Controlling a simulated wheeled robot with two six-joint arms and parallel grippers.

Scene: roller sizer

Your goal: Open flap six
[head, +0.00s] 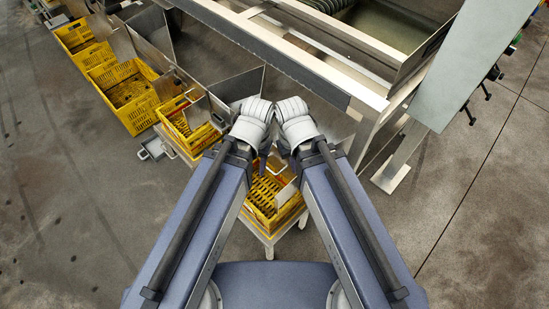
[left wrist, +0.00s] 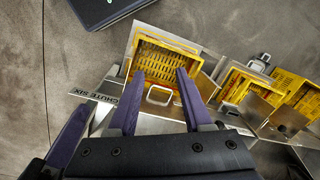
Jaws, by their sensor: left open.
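Flap six is a metal plate with a grey rectangular handle (left wrist: 160,95), beside a strip lettered "CHUTE SIX" (left wrist: 97,96). A yellow crate (left wrist: 165,60) lies beyond the handle in the left wrist view. My left gripper (left wrist: 160,74) is open, its two purple fingers on either side of the handle; I cannot tell whether they touch it. In the head view, my left gripper (head: 263,160) is mostly hidden by its wrist, above the near crate (head: 268,203). My right gripper (head: 285,150) is close beside it, also mostly hidden. A separate purple finger (left wrist: 72,130) shows at left in the wrist view.
The sizer's metal frame (head: 290,62) stands behind my wrists, with a support leg (head: 398,160) at right. More yellow crates, such as one farther left (head: 128,93), stand along the chutes. Other handled chutes (left wrist: 262,62) adjoin at right. Floor at left is clear.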

